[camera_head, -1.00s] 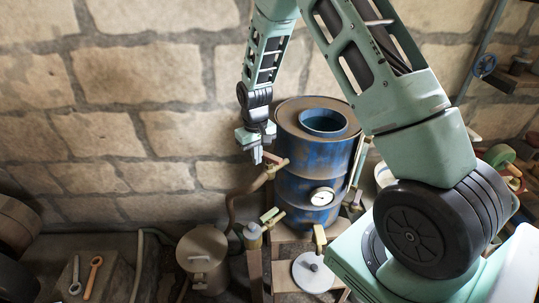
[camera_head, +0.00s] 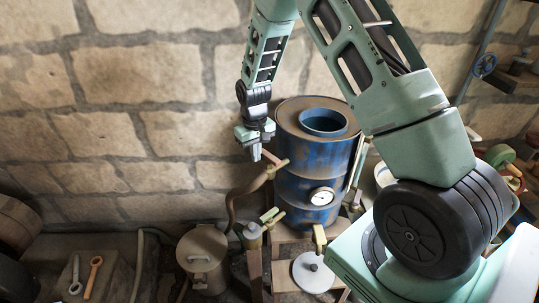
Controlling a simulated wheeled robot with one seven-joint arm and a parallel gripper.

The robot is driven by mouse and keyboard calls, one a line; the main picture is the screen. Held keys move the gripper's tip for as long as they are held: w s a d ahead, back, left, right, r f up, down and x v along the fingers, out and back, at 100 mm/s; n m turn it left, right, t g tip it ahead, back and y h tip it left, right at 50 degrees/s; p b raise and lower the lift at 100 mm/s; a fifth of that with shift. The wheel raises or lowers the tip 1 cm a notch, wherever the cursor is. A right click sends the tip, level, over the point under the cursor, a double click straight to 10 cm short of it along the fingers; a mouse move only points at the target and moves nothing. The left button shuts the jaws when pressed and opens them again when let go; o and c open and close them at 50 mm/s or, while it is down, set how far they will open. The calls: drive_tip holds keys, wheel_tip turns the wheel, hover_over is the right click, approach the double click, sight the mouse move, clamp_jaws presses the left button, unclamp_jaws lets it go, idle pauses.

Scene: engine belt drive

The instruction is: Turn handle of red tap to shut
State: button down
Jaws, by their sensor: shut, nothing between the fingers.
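The red tap (camera_head: 279,164) sits on a bent brown pipe at the left side of the blue barrel. Its reddish handle (camera_head: 270,157) points up and left from the tap body. My gripper (camera_head: 256,155) hangs fingers down just left of the handle's free end. Its fingers are shut with nothing between them. The fingertips look very close to the handle; I cannot tell whether they touch it.
The blue barrel (camera_head: 300,187) with a dial gauge (camera_head: 321,196) stands right of my gripper. A green-handled tap (camera_head: 268,215) and a yellowish tap (camera_head: 319,236) are below. A lidded metal can (camera_head: 202,250) stands at lower left. Two wrenches (camera_head: 92,271) lie further left.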

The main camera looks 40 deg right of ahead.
wheel_tip(320, 180, up, 7)
drive_tip(key=p, duration=0.4)
drive_tip(key=shift+a+p, duration=0.4)
drive_tip(key=shift+s, duration=0.1)
drive_tip(key=s+a+r+n+y+b, duration=0.1)
drive_tip(key=s+a+r+n+b, duration=0.15)
drive_tip(key=s+a, duration=0.4)
drive_tip(key=s+a+r+n+b, duration=0.1)
drive_tip(key=s+a+r+b, duration=0.2)
drive_tip(key=a, duration=0.7)
drive_tip(key=s+a+n+b, duration=0.2)
drive_tip(key=s+a+b, duration=0.1)
drive_tip(key=s, duration=0.7)
drive_tip(key=s+a+f+n+b, duration=0.1)
drive_tip(key=s+a+n+b, duration=0.2)
drive_tip(key=s, duration=0.8)
drive_tip(key=shift+s+a+f+b, duration=0.15)
drive_tip(key=shift+a+f+b, duration=0.2)
drive_tip(key=shift+a, duration=0.3)
